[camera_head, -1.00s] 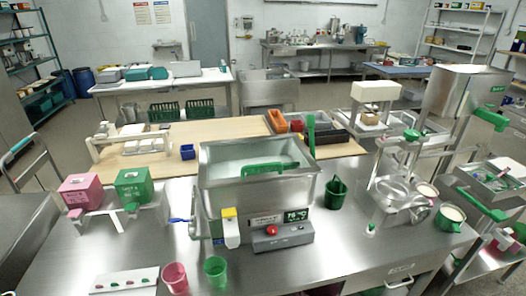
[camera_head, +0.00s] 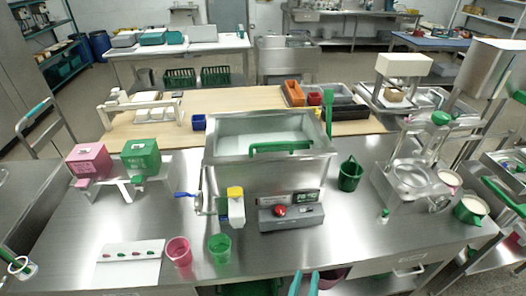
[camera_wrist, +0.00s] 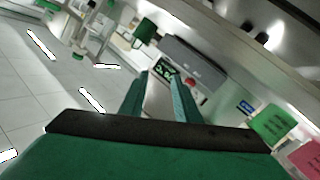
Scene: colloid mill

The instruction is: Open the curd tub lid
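No tub can be identified by a readable label as the curd tub. A green lidded box (camera_head: 141,155) and a pink box (camera_head: 88,160) stand on white stands at the left of the steel table in the head view. Part of a green tub-like thing (camera_head: 250,288) and a dark red one (camera_head: 333,279) show below the table's front edge, mostly cut off. My gripper (camera_head: 303,281) is at the bottom of the head view, in front of the table edge. In the wrist view its two teal fingers (camera_wrist: 158,93) stand apart with nothing between them.
A steel vat (camera_head: 265,140) with a green handle and a control box (camera_head: 291,217) stand mid-table. Pink (camera_head: 179,251) and green (camera_head: 219,248) cups and a white strip (camera_head: 130,264) are near the front edge. A green bucket (camera_head: 350,174) stands right of the vat.

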